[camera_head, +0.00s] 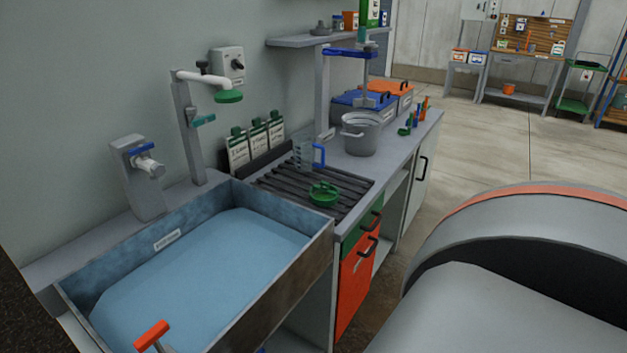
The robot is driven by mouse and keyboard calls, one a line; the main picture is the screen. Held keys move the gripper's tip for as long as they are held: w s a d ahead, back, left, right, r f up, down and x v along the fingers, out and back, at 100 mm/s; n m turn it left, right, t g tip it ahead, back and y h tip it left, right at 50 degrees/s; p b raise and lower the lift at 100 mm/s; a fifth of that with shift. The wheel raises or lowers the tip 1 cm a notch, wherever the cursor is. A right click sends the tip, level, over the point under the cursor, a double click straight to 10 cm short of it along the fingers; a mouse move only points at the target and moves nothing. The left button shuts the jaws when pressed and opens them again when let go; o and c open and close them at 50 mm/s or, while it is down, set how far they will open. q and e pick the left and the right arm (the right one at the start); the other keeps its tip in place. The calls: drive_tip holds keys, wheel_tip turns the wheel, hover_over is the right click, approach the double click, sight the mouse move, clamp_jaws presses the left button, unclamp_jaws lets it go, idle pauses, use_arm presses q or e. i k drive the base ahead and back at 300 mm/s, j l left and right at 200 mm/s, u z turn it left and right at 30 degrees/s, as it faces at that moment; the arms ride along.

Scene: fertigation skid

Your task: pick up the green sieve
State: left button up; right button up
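A small round green item that looks like the green sieve (324,194) rests on the dark slatted drain rack (280,187), near the rack's front edge. A clear measuring jug (304,155) with a blue handle stands on the rack just behind it. Neither of my grippers shows in the head view, and nothing is touching the sieve.
The water-filled sink (187,241) lies left of the rack, with a tap and a green-tipped spout (229,96) behind it. A metal pot (360,134) stands right of the rack, under a blue-armed stand. Several labelled packets (257,140) lean at the wall.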

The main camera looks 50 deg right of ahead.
sight(324, 194)
drive_tip(key=l, duration=2)
drive_tip(key=l+u, duration=0.1)
drive_tip(key=l, duration=1.95)
